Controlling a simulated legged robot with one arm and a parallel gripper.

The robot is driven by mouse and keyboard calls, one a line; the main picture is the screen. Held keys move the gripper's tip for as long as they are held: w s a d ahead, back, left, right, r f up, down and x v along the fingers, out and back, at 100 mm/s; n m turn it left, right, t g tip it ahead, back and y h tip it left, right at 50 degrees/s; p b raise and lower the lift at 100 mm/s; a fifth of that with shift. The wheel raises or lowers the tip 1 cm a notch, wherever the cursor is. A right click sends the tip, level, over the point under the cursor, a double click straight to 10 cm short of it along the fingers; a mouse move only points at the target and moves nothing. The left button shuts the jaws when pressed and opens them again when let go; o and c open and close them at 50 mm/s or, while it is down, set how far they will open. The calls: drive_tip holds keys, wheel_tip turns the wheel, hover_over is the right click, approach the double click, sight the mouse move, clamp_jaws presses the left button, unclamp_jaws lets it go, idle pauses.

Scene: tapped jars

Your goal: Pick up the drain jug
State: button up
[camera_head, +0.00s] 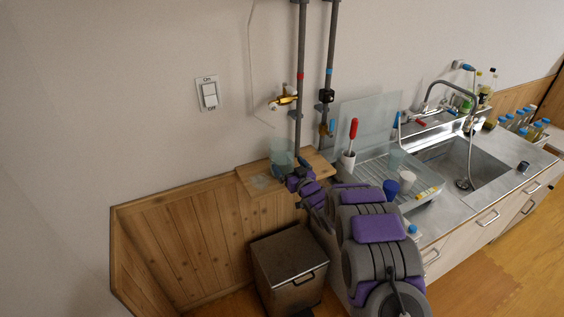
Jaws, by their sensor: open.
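A pale, see-through jug (281,148), which looks like the drain jug, stands upright on a small wooden wall shelf (252,188) below a brass tap (284,100). My arm reaches up from the lower right to the shelf. My gripper (286,168) is open at the lower front of the jug, and its fingers overlap the jug's base in the picture. I cannot tell whether the fingers touch the jug or lie around it. The jug's lower part is partly hidden by my gripper.
Two vertical pipes (301,60) rise behind the shelf. A brown bin (289,258) stands below it. To the right are a metal sink counter (470,170), a blue cup (391,190), a white cup (407,179) and a red-handled tool (353,130) in a holder.

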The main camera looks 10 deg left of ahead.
drive_tip(key=shift+c, duration=0.2)
clamp_jaws()
idle(0.8)
idle(0.5)
